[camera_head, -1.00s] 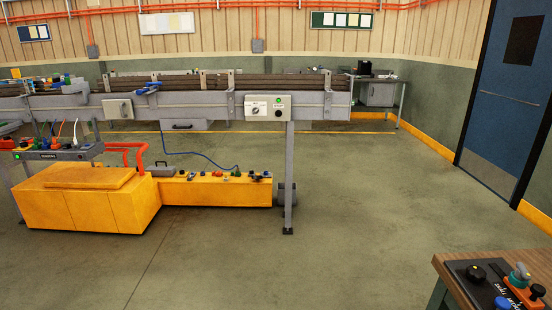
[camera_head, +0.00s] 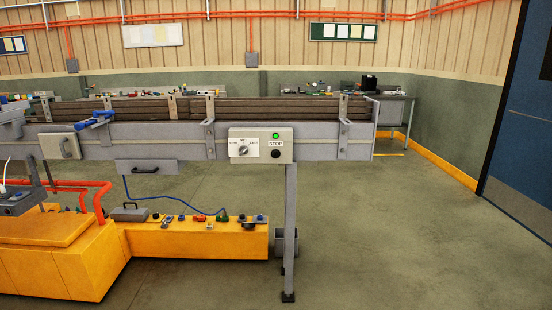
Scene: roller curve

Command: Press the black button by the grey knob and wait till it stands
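The black button (camera_head: 276,154) sits on the right part of a pale control box (camera_head: 261,146), under a "STOP" label. A green lamp (camera_head: 276,135) is lit above the label. The grey knob (camera_head: 243,150) is on a white plate at the left of the same box. The box is fixed to the side of a grey roller conveyor (camera_head: 110,142), above its leg. Neither of my grippers shows in the head view.
A yellow low unit (camera_head: 195,240) with small parts on top stands under the conveyor. A grey leg (camera_head: 290,225) stands below the box. The floor in front and to the right is clear. A blue door (camera_head: 520,140) is at the right.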

